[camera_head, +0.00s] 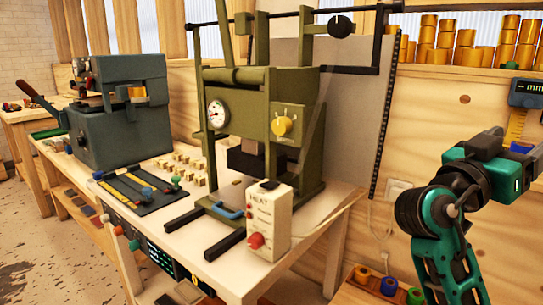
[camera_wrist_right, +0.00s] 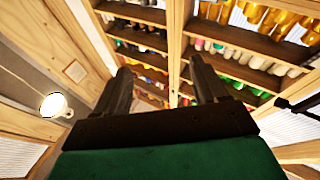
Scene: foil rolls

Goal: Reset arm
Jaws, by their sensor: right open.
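My right arm (camera_head: 440,235), teal and black, stands raised at the right of the head view, in front of the wooden wall and clear of the bench. In the wrist view my right gripper (camera_wrist_right: 162,75) is open, with its two dark fingers apart and nothing between them. Beyond the fingers are high wooden shelves. My left arm and gripper are not in view.
A green press (camera_head: 265,110) stands on the white workbench (camera_head: 185,215), with a white heat control box (camera_head: 270,220) at its front. A grey-blue machine (camera_head: 118,110) stands further left. Foil rolls (camera_head: 465,40) line a ledge at the upper right. A hanging lamp (camera_wrist_right: 54,104) shows in the wrist view.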

